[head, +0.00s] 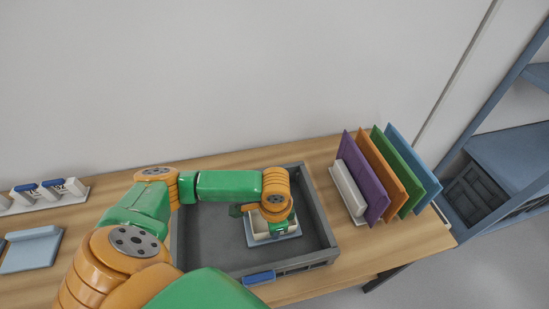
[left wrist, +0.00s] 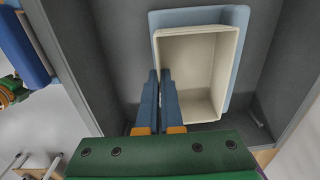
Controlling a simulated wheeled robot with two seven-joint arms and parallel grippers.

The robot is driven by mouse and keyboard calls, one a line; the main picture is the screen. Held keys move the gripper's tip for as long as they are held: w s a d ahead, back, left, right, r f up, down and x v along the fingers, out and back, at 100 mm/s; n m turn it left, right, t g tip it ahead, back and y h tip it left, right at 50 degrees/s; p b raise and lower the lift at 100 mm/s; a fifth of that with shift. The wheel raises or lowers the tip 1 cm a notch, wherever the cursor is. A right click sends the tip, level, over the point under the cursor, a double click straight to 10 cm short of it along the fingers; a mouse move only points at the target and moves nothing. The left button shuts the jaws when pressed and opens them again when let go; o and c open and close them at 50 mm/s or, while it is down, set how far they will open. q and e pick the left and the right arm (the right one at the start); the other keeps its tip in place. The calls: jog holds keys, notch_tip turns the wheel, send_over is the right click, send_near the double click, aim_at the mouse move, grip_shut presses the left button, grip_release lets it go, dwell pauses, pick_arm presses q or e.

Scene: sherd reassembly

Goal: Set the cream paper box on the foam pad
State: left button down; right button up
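The cream paper box (left wrist: 200,72) is open-topped and looks empty in the left wrist view. It lies over a light blue pad (left wrist: 238,20) with a raised border showing along its far and right sides. In the head view the box (head: 257,229) is partly hidden by my arm, above the pad (head: 289,239). My left gripper (left wrist: 158,75) has its blue fingers close together, straddling the box's left wall, shut on it. In the head view the left gripper (head: 277,228) points down at the box. Whether the box rests fully on the pad cannot be told.
A grey tray (head: 328,239) with raised walls surrounds the pad and box. A rack (head: 347,190) of coloured boards stands on the right. Another light blue pad (head: 30,254) and a white holder (head: 74,194) with blue-topped items are at the left. Blue shelves (head: 510,150) stand far right.

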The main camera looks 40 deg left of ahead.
pick_arm(q)
jog(key=shift+f, duration=0.35)
jog(key=c, duration=1.1)
grip_release()
jog(key=shift+f, duration=0.1)
notch_tip(320, 180, up, 12)
jog(key=shift+s+d+r+p, duration=0.15)
jog(key=shift+p, duration=0.65)
